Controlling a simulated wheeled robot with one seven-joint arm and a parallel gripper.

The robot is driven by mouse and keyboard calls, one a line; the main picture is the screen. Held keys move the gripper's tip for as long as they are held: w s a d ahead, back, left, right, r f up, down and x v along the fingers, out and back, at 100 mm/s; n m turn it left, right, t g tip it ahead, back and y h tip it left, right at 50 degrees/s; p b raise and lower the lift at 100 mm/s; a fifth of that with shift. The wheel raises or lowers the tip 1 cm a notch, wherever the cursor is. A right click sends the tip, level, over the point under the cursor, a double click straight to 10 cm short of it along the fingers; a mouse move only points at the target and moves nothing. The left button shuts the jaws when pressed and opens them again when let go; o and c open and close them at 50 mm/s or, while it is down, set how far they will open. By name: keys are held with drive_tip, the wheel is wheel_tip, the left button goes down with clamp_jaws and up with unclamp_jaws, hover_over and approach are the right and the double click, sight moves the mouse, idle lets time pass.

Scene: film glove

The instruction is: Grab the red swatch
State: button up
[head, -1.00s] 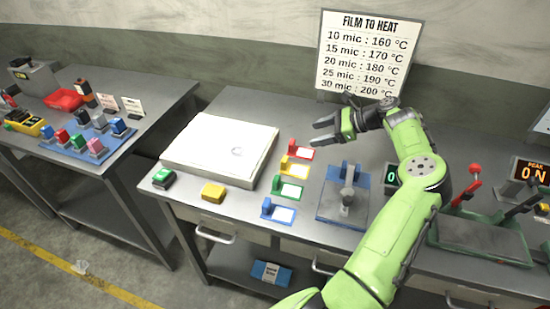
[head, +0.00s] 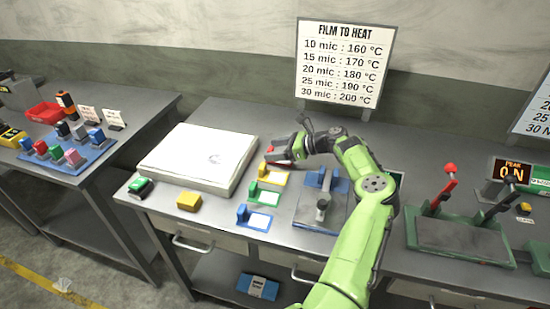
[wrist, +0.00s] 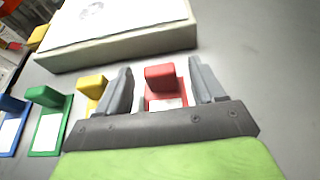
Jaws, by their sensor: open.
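The red swatch (wrist: 160,78) is a small plate with a raised red block and a white label. In the wrist view it sits between the two fingers of my open gripper (wrist: 160,88), apart from both as far as I can see. The lower part of the swatch is hidden behind the gripper body. In the head view my gripper (head: 280,150) is over the red swatch (head: 271,149), of which only a little red shows.
Yellow (head: 273,176), green (head: 264,194) and blue (head: 255,217) swatches stand in a row in front of the red one. A white slab (head: 200,158) lies to the left. A blue fixture (head: 322,205) stands to the right.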

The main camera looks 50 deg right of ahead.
sight(273, 150)
drive_tip(key=x, duration=0.3)
drive_tip(key=shift+w+a+f, duration=0.1)
drive_tip(key=shift+w+f, duration=0.05)
drive_tip(key=shift+w, duration=0.1)
drive_tip(key=shift+s, duration=0.15)
drive_tip(key=shift+c, duration=0.9)
drive_tip(key=c, duration=0.9)
